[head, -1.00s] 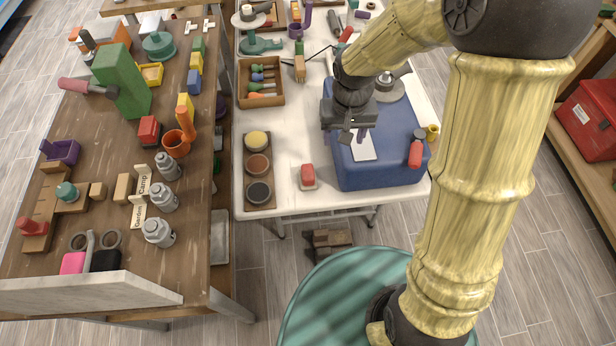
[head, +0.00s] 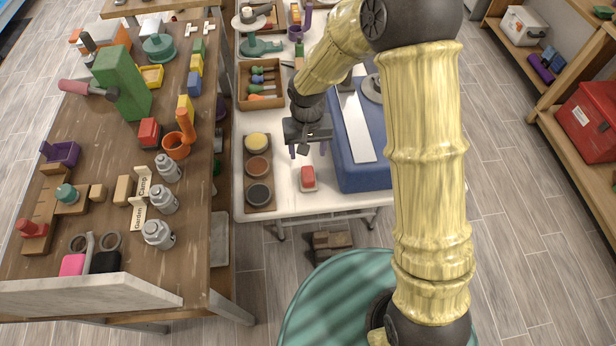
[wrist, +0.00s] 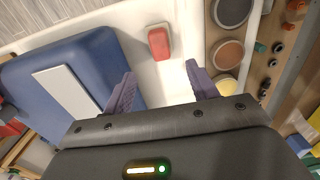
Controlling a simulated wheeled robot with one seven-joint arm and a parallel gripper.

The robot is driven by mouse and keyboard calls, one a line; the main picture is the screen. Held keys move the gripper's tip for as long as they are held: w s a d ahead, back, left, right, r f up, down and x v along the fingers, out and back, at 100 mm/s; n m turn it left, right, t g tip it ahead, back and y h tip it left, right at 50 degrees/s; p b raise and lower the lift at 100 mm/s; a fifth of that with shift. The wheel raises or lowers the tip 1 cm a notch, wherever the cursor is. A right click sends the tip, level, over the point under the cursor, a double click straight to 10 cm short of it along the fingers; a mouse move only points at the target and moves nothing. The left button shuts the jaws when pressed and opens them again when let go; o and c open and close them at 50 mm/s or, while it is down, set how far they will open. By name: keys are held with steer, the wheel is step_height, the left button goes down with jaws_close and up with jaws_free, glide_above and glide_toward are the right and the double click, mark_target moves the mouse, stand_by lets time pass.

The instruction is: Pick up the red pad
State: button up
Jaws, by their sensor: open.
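The red pad (head: 308,176) is a small red block with a pale base, lying on the white table top (head: 287,203) near its front edge. In the wrist view the red pad (wrist: 158,42) lies beyond the fingertips, roughly between their lines. My gripper (head: 308,149) is above the table, a little behind the pad in the head view. In the wrist view its two purple fingers (wrist: 160,78) are spread apart with nothing between them. The gripper does not touch the pad.
A blue box (head: 365,178) with a pale strip on top stands right of the pad. A wooden tray with three round pads (head: 247,203) lies to the left. A wooden bin of tools (head: 246,103) is farther back. White table shows around the pad.

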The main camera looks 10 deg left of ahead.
mark_target(308, 173)
step_height(308, 173, down, 7)
steer(key=shift+f+p, duration=0.15)
steer(key=shift+p, duration=0.2)
steer(key=shift+w+f+p, duration=0.1)
steer(key=shift+f+p, duration=0.7)
steer(key=shift+f, duration=1.8)
steer(key=c, duration=1.1)
steer(key=shift+r, duration=0.1)
step_height(308, 173, up, 10)
steer(key=shift+f+b, duration=0.1)
steer(key=shift+b, duration=0.7)
